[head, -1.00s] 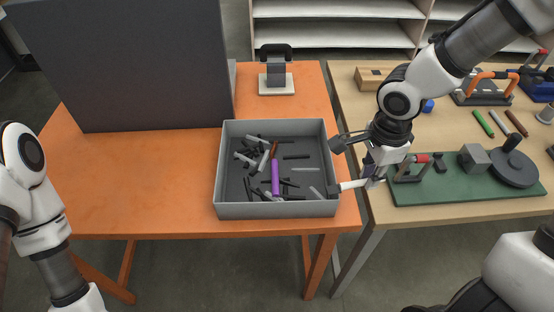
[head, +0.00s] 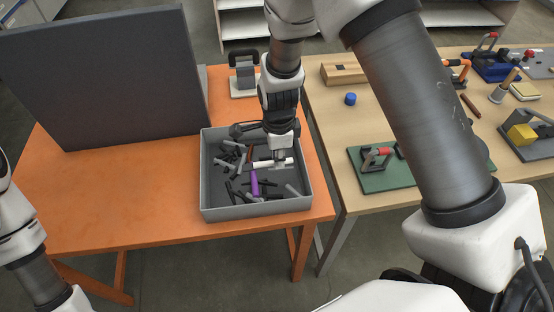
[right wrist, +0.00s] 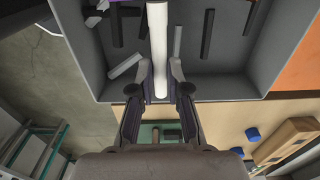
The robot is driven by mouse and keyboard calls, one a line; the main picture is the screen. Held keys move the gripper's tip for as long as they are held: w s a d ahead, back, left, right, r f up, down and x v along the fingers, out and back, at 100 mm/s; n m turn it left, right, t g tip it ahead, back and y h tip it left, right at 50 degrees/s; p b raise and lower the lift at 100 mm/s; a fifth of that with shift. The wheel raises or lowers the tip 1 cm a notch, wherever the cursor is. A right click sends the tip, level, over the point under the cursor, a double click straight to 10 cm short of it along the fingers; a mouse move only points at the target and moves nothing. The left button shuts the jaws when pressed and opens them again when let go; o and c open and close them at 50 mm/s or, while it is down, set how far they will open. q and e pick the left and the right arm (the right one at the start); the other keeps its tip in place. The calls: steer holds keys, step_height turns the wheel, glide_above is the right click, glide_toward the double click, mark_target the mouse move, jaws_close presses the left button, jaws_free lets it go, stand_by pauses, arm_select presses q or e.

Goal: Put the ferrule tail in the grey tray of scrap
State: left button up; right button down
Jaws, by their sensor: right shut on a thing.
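A white rod, which I take for the ferrule tail (head: 263,165), is held across the jaws of my right gripper (head: 279,160). The right wrist view shows the rod (right wrist: 158,35) pointing away between the two fingers (right wrist: 157,78). The grey tray (head: 256,211) stands on the orange table, with the rod over its inside. Black and grey scrap pieces, a purple piece (head: 254,183) and a brown piece lie in it. I cannot tell whether the rod touches the scrap. My left arm shows at the left edge, but its gripper is out of view.
A dark panel (head: 105,80) stands on the orange table (head: 110,195) to the left of the tray. A grey stand (head: 244,72) is behind it. On the wooden table at right are a green mat (head: 370,178) with a clamp, a blue piece (head: 350,99) and a wooden block (head: 343,73).

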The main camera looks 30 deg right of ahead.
mark_target(277, 177)
step_height(277, 177, down, 3)
steer(key=shift+a+f+p, duration=0.15)
steer(key=shift+p, duration=0.4)
steer(key=shift+w+f, duration=0.1)
steer(key=shift+f, duration=0.3)
steer(key=c, duration=1.1)
jaws_free()
steer(key=shift+c, duration=0.2)
steer(key=shift+r, duration=0.25)
step_height(277, 177, up, 12)
steer(key=shift+f+b, duration=0.1)
steer(key=shift+b, duration=1.05)
steer(key=shift+r, duration=0.2)
